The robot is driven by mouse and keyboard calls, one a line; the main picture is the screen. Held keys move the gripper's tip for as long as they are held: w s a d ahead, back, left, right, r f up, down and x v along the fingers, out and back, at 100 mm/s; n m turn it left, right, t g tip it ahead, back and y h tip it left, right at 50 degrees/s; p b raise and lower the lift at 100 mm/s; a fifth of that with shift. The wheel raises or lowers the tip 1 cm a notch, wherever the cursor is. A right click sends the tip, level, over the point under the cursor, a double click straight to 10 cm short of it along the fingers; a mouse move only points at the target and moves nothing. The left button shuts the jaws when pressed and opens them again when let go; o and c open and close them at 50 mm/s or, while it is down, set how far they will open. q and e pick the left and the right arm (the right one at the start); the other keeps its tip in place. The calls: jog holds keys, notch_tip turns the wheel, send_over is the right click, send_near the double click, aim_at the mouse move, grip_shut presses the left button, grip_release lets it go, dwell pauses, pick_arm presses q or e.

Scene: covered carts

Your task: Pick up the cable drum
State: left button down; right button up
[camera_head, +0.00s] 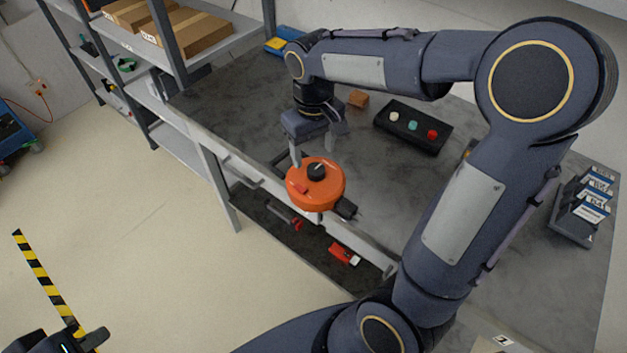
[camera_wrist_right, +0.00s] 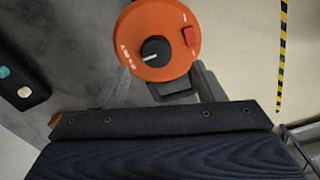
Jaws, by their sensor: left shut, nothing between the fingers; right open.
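The cable drum (camera_head: 303,198) is an orange disc with a black knob on top, a small red switch and a black handle. My right gripper (camera_head: 313,156) points down at the drum's far side, open. In the right wrist view the drum (camera_wrist_right: 181,62) lies ahead, and its black handle is between the fingers of my right gripper (camera_wrist_right: 162,92). I cannot tell whether the fingers touch it. My left gripper (camera_head: 88,338) is shut and empty at the lower left, partly cut off, far from the drum.
A black box with coloured buttons (camera_head: 413,128) and a brown block (camera_head: 358,99) stand behind the drum. A card rack (camera_head: 572,225) stands at right, a shelf (camera_head: 222,42) with cartons at upper left.

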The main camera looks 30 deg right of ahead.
aim_at(316, 168)
jog(key=f, duration=0.5)
jog(key=shift+s+d+f, duration=0.1)
jog(key=shift+s+d, duration=0.05)
jog(key=shift+d, duration=0.05)
jog(key=shift+c, duration=0.4)
grip_shut()
